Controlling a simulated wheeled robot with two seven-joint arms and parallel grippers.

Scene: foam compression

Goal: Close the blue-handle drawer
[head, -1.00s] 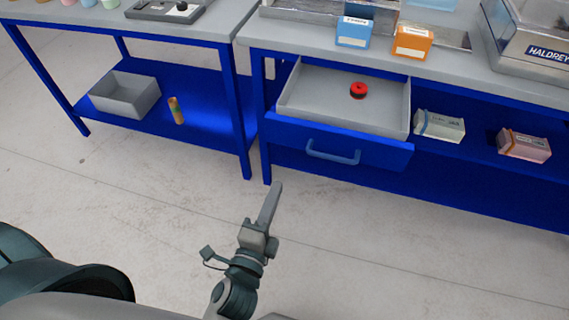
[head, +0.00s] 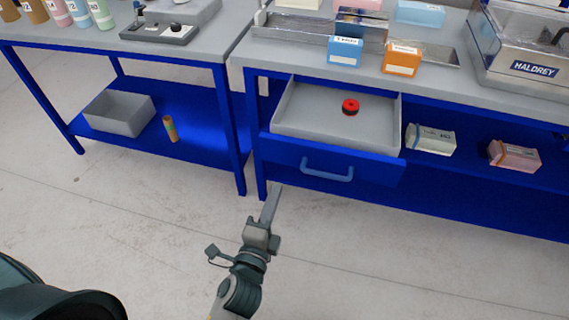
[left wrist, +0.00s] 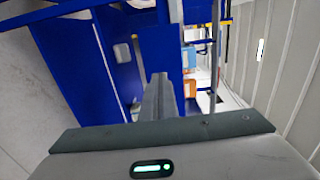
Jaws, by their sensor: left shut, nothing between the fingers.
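The blue-handle drawer (head: 337,119) stands pulled out from under the right bench in the head view. Its front panel (head: 382,175) is blue, with a blue bar handle (head: 327,170). A red round object (head: 350,107) lies in its grey tray. My left gripper (head: 271,204) is shut and empty. In the picture it is below and left of the handle, with its tip near the drawer's lower left; I cannot tell if it touches anything. In the left wrist view, the shut fingers (left wrist: 158,97) point at blue panels. My right gripper is not in view.
A second blue-legged bench (head: 190,53) stands at left, with a grey bin (head: 118,114) and a small cylinder (head: 170,129) on its lower shelf. A white box (head: 430,139) and a pink box (head: 514,155) lie right of the drawer. The floor (head: 140,210) in front is clear.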

